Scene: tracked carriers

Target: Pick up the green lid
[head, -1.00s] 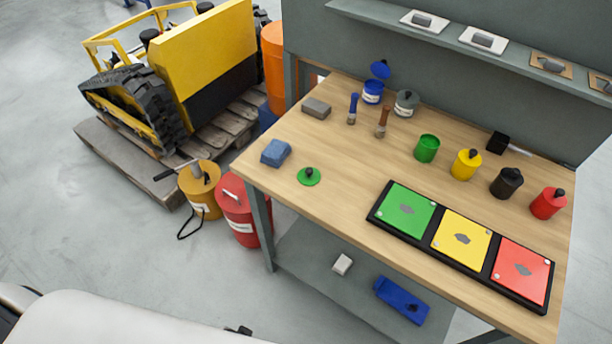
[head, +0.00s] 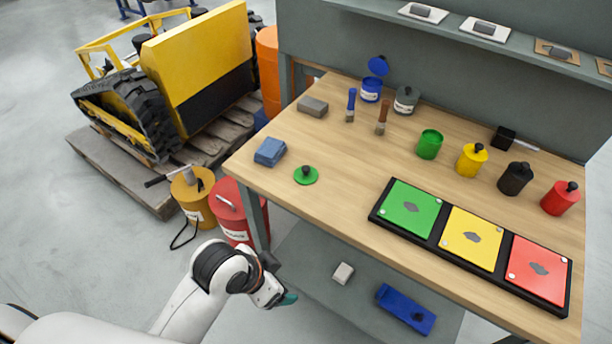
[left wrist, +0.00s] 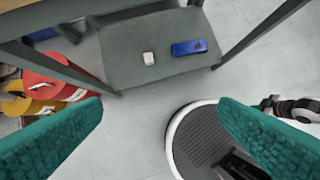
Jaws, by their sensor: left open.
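The green lid (head: 306,175) with a dark knob lies flat on the workbench (head: 330,190) near its front left edge, to the right of a folded blue cloth (head: 270,151). A green open can (head: 429,144) stands farther back to the right. My left gripper (head: 284,298) is in front of the bench and below its top, apart from the lid. In the left wrist view its teal fingers (left wrist: 155,135) are wide apart with nothing between them. The lid is not in the left wrist view.
A tray with green, yellow and red panels (head: 437,239) lies right of the lid. Yellow, black and red cans stand behind it. The lower shelf (head: 310,262) holds a white block (head: 342,273) and a blue item (head: 406,309). A red canister (head: 232,210) stands left of the bench.

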